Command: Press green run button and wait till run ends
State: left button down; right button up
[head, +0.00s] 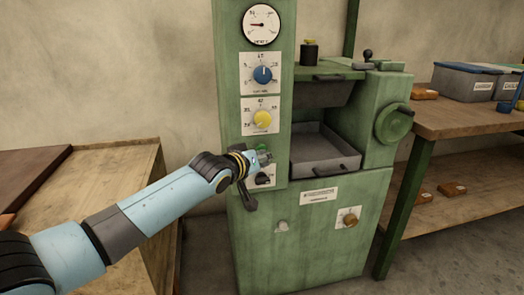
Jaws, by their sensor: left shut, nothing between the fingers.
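The green machine (310,235) stands in the middle of the head view. The green run button (262,148) shows partly on its front panel, below the yellow knob (263,119). My left gripper (268,160) is shut and empty, with its tip at the lower part of this panel, close to the button. It hides part of the button's plate, and I cannot tell whether it touches the button. A black knob (263,179) sits just below the gripper. My right gripper is not in view.
A round gauge (262,25) and a blue knob (262,75) are higher on the panel. A metal tray (322,152) and a green handwheel (394,124) are to the right. A wooden bench (470,122) with bins (465,82) stands at right, another wooden surface (85,205) at left.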

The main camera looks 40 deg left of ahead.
pick_arm(q)
jog(key=shift+w+a, duration=0.2)
jog(key=shift+a, duration=0.05)
dwell(0.3)
dwell(0.4)
jog(key=shift+s+d+p, duration=0.6)
jog(key=shift+d+p, duration=0.15)
jog(key=shift+p, duration=0.05)
jog(key=s+d+p, duration=0.2)
jog(key=s+d, duration=0.1)
jog(key=shift+s+d, duration=0.15)
jog(key=shift+d, duration=0.25)
